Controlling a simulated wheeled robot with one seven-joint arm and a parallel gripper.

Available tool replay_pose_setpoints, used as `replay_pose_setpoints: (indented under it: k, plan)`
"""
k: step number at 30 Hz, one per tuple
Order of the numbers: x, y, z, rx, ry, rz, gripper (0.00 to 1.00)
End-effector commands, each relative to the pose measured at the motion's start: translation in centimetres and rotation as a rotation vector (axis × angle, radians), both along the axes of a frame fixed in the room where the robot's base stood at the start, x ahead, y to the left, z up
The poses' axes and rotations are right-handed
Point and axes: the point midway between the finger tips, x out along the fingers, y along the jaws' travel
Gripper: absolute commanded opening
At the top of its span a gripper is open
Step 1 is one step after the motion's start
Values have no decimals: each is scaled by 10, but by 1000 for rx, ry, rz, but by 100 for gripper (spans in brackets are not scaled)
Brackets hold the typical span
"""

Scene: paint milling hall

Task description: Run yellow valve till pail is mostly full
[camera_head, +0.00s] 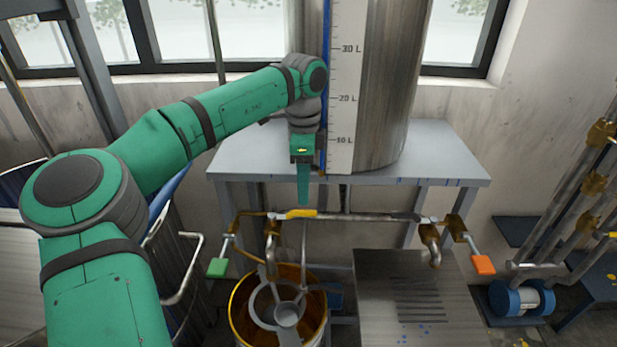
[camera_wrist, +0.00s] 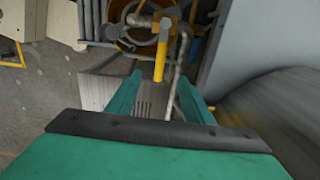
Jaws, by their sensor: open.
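The yellow valve handle (camera_head: 301,213) sits on the pipe below the tank table, turned along the pipe. It also shows in the wrist view (camera_wrist: 160,62), ahead of and between my fingertips. My gripper (camera_head: 303,202) points down just above the handle, open and empty; its two fingers show apart in the wrist view (camera_wrist: 160,88). The pail (camera_head: 235,311), golden inside, stands below the left spout (camera_head: 271,252). A grey ring-shaped piece (camera_head: 262,300) covers part of its mouth. I cannot tell the paint level in the pail or whether paint flows.
A tall tank (camera_head: 388,90) with a litre scale (camera_head: 343,110) and blue tube stands on a grey table (camera_head: 450,165). A green handle (camera_head: 218,267) hangs left, an orange handle (camera_head: 483,264) right. A slotted metal platform (camera_head: 385,275) stands right of the pail.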

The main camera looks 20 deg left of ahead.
Motion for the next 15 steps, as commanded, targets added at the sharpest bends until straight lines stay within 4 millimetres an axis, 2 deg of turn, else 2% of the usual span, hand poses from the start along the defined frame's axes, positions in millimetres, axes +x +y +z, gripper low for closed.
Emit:
replay_pose_setpoints:
  k: [15]
  plan:
    - [1, -4, -45, 0, -1, -5, 47]
